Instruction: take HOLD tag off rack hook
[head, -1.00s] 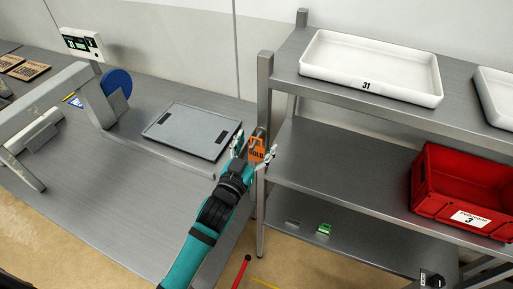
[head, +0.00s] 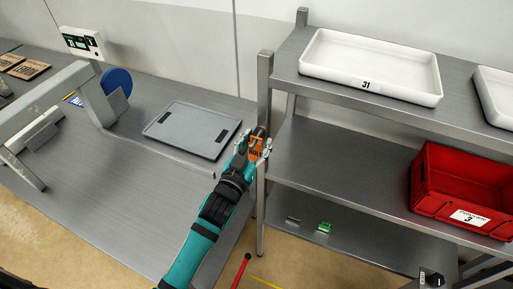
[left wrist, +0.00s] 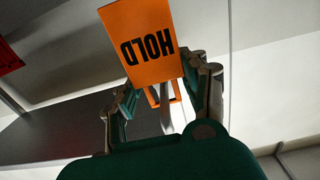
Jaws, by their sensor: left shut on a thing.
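The orange HOLD tag (head: 256,148) is at the left front post of the rack (head: 265,90), where the hook itself is hard to make out. My left gripper (head: 254,150) is at the tag, with its fingers closed in on either side of it. In the left wrist view the tag (left wrist: 142,42) shows its black lettering upside down between the fingers (left wrist: 165,95). The lower part of the tag has a cut-out frame, and a grey metal piece shows behind it. Whether the tag still touches the hook cannot be told. My right gripper is not in view.
A grey lidded tray (head: 190,130) lies on the metal table (head: 110,190) left of the rack. White tray 31 (head: 340,85) stands on the top shelf, a red crate (head: 440,195) on the middle shelf. The rack's lower shelf holds a small green item (head: 324,227).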

